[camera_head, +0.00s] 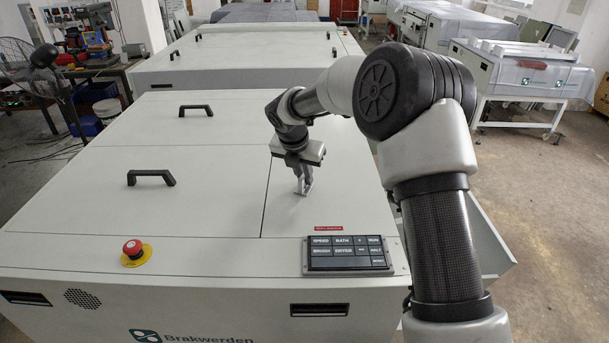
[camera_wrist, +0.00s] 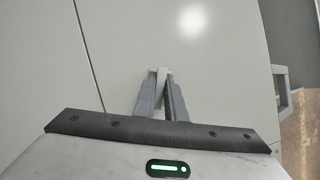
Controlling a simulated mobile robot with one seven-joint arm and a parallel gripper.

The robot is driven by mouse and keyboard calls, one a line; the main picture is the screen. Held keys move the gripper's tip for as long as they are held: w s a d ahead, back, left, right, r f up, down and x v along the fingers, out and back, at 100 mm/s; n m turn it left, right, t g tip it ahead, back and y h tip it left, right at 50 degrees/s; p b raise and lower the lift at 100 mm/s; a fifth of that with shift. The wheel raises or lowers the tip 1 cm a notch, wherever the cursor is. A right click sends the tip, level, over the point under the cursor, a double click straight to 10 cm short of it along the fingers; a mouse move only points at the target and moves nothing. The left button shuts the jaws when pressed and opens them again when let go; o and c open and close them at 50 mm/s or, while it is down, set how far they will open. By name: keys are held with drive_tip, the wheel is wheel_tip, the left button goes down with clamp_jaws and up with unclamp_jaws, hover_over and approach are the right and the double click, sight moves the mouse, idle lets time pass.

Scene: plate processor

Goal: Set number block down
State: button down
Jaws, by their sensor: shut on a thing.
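My gripper (camera_head: 304,190) is above the right-hand lid panel of the white machine (camera_head: 215,205), close to its surface. In the wrist view my gripper (camera_wrist: 161,80) has its fingers close together at the tips, around a small light grey block (camera_wrist: 161,71). The block is mostly hidden between the fingers, and no number on it can be read. I cannot tell whether the block touches the lid.
A keypad (camera_head: 347,254) and a red emergency stop button (camera_head: 133,249) sit along the machine's front edge. Black handles (camera_head: 151,178) stand on the left panels. The lid around my gripper is clear.

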drive_tip(key=shift+f, duration=0.1)
drive_tip(key=c, duration=1.8)
unclamp_jaws()
